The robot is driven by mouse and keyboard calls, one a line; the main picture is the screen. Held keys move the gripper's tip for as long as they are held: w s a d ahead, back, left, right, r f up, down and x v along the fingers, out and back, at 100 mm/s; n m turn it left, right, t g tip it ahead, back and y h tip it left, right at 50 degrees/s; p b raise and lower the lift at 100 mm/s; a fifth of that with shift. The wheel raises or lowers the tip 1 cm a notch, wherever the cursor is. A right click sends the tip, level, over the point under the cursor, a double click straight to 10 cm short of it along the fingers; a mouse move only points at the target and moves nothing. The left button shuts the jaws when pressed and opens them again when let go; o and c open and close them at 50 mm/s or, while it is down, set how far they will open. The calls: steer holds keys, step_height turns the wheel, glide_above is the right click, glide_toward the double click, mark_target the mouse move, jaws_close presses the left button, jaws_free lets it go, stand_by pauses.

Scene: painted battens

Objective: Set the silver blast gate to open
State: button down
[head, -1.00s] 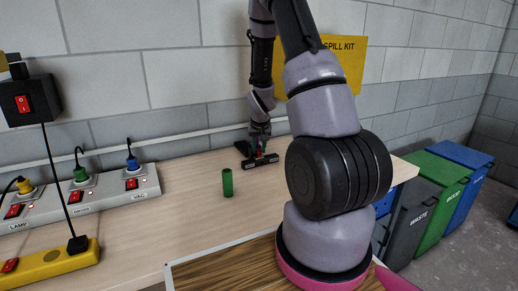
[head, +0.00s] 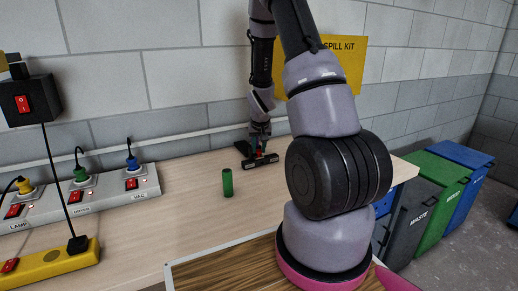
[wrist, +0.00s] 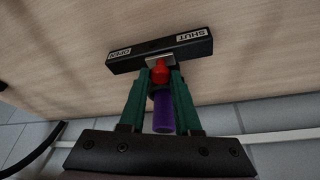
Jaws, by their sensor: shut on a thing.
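The blast gate is a black bar (head: 265,162) on the bench near the wall. In the wrist view the bar (wrist: 135,59) carries an OPEN label on the left and a SHUT label on the right. A small silver plate (wrist: 153,60) with a red knob (wrist: 160,72) sits near the middle of the bar, between the labels. My gripper (head: 259,150) is over the bar in the head view. Its green fingers (wrist: 160,76) are shut on the red knob. A purple cylinder (wrist: 163,112) shows between the fingers; its join to the knob is unclear.
A green cylinder (head: 227,183) stands on the bench left of the gate. A switch panel (head: 100,195) with plugs and a yellow power strip (head: 55,264) are at the left. The wall is close behind the gate. Bench surface between panel and green cylinder is clear.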

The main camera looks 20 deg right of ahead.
mark_target(266, 158)
stand_by(0.4)
steer(key=shift+w+d, duration=0.1)
steer(key=shift+d, duration=1.3)
steer(key=c, duration=0.6)
jaws_free()
steer(key=shift+d, duration=0.1)
steer(key=shift+r, duration=0.1)
steer(key=v, duration=1)
steer(key=shift+s+r, duration=0.2)
steer(key=shift+r, duration=0.15)
